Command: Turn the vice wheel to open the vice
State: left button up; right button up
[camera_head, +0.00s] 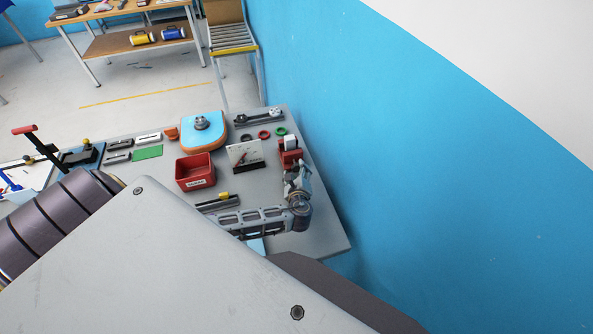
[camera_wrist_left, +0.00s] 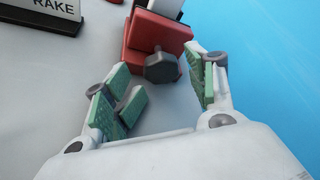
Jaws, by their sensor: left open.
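The red vice (camera_head: 288,157) stands near the right edge of the table, with a white piece at its top. In the left wrist view the red vice (camera_wrist_left: 140,32) shows at the top middle, with its dark faceted wheel (camera_wrist_left: 162,68) facing me. My left gripper (camera_head: 296,171) is just in front of the vice. In the left wrist view my left gripper (camera_wrist_left: 164,72) is open, its green-padded fingers apart on either side of the wheel. The wheel looks clear of both pads; contact cannot be told. The wheel is hidden behind my gripper in the head view. My right gripper is not in view.
A sign card (camera_head: 245,155) stands left of the vice, and a red bin (camera_head: 195,171) is further left. Rings, including a green one (camera_head: 281,131), lie behind the vice. The blue wall (camera_head: 420,180) runs close along the table's right side.

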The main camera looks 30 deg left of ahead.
pick_arm(q)
jog(key=shift+v, duration=3.25)
jog(key=shift+r, duration=0.1)
